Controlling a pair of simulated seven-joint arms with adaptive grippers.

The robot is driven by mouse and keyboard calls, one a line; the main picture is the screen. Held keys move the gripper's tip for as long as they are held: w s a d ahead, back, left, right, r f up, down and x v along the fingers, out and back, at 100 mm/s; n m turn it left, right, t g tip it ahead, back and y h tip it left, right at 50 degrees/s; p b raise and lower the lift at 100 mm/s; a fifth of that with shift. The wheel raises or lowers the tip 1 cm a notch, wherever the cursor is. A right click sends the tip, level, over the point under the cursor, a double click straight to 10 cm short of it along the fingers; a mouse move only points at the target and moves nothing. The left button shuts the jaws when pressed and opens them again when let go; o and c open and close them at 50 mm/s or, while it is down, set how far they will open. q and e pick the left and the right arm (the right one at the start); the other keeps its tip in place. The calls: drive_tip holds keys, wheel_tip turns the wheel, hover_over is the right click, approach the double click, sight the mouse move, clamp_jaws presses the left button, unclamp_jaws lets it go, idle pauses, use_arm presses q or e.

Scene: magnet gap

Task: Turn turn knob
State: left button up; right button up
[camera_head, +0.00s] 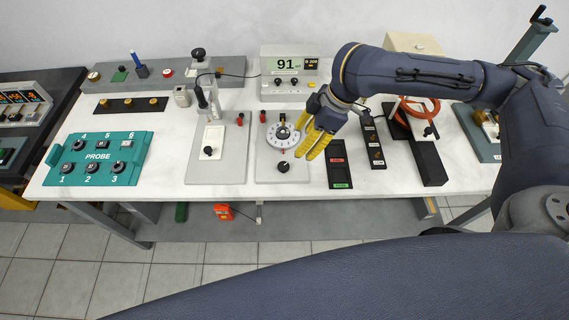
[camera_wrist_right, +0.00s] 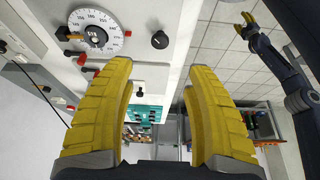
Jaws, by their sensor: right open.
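A black round knob (camera_head: 283,168) sits on a light panel, just below a white graduated dial (camera_head: 283,138) in the head view. In the right wrist view the knob (camera_wrist_right: 160,40) shows beyond the fingertips, between them in the picture, with the dial (camera_wrist_right: 96,33) to its left. My right gripper (camera_head: 312,146), with yellow ribbed fingers, is open and empty beside the dial, up and right of the knob, apart from it. It also shows in the wrist view (camera_wrist_right: 158,75). A yellow gripper of my left arm (camera_wrist_right: 246,26) shows small in the wrist view; its jaw state is unclear.
A teal PROBE box (camera_head: 98,158) stands at the left. A meter reading 91 (camera_head: 288,64) is behind the dial. Another panel with a black knob (camera_head: 208,152) lies left. A black switch block (camera_head: 339,164) and a black rail (camera_head: 428,163) are right.

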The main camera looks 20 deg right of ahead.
sight(284, 166)
drive_tip(key=x, duration=1.3)
drive_tip(key=shift+a, duration=0.1)
clamp_jaws()
